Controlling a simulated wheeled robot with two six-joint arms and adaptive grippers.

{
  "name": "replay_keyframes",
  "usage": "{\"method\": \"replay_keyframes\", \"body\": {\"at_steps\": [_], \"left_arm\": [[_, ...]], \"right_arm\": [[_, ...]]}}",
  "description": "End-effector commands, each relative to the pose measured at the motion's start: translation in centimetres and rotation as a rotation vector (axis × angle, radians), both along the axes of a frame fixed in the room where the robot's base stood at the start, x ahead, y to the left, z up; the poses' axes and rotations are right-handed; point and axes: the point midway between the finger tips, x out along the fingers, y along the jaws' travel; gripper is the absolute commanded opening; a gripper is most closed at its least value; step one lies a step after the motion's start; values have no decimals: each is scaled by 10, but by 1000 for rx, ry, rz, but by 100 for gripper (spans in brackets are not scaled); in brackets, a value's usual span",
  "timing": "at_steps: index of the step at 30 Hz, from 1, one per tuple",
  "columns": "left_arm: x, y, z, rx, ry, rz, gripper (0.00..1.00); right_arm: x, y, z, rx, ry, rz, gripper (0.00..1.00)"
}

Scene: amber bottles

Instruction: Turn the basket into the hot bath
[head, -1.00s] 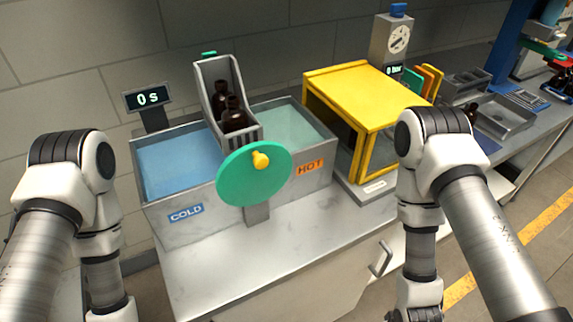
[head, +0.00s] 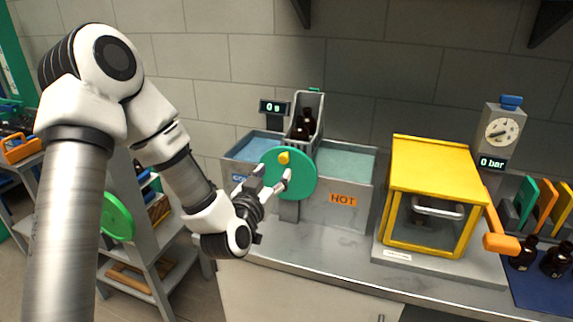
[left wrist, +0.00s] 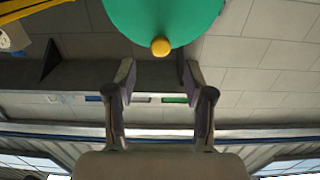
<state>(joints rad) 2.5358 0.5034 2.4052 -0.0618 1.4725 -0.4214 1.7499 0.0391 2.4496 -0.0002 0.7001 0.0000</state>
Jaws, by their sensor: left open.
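The grey basket (head: 318,108) holds dark amber bottles (head: 303,125) and stands raised between the cold bath (head: 247,147) on the left and the hot bath (head: 345,160) on the right. A green wheel (head: 302,178) with a yellow knob (head: 283,158) is on the front. My left gripper (head: 275,175) is open in front of the wheel, just below the knob. In the left wrist view the knob (left wrist: 160,46) lies beyond the open fingers (left wrist: 158,77), roughly centred between them and apart from them. My right gripper is not in view.
A display (head: 273,107) stands behind the cold bath. A yellow cabinet (head: 436,165) with an orange handle (head: 500,240) stands to the right, beside a gauge (head: 502,132). Bottles (head: 556,260) stand on a blue mat at far right. Shelves (head: 150,240) are at left.

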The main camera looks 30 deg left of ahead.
Motion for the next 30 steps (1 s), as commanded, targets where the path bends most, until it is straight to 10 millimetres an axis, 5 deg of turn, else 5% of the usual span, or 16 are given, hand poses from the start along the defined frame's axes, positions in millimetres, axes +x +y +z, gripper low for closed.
{"method": "replay_keyframes", "body": {"at_steps": [12, 21, 26, 30], "left_arm": [[66, 16, 5, 4, -6, 2, 53], [73, 18, 2, 1, -5, 1, 53], [73, 18, 2, 1, -5, 1, 0], [73, 18, 2, 1, -5, 1, 0]], "right_arm": [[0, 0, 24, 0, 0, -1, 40], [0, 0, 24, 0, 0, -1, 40], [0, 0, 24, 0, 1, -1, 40], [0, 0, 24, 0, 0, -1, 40]]}}
